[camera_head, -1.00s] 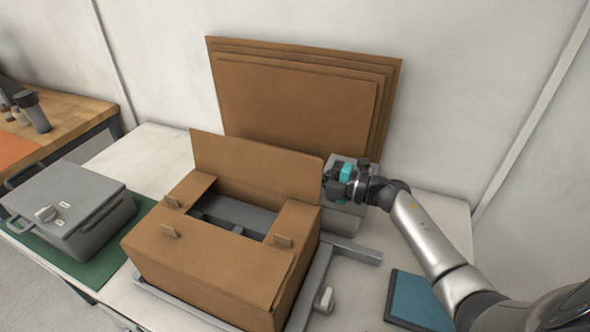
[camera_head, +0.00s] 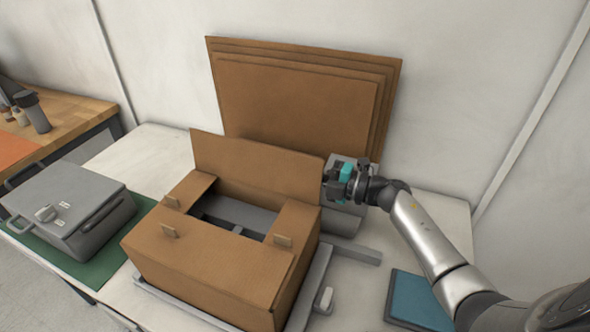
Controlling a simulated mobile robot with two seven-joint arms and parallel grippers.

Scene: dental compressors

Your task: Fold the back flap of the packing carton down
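The brown packing carton (camera_head: 195,270) stands on the white table. Its back flap (camera_head: 255,167) stands up along the rear edge, leaning slightly back. The front and side flaps lie folded inward, leaving an opening in the middle where something grey shows inside. My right gripper (camera_head: 333,182) is at the right end of the back flap, close to its upper right corner. I cannot tell whether it touches the flap, nor whether its fingers are open. My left gripper is out of view.
Flat cardboard sheets (camera_head: 300,95) lean on the wall behind the carton. A grey case (camera_head: 70,210) sits on a green mat (camera_head: 108,265) at the left. Grey rails (camera_head: 355,254) run beside the carton. A blue pad (camera_head: 418,300) lies at the front right.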

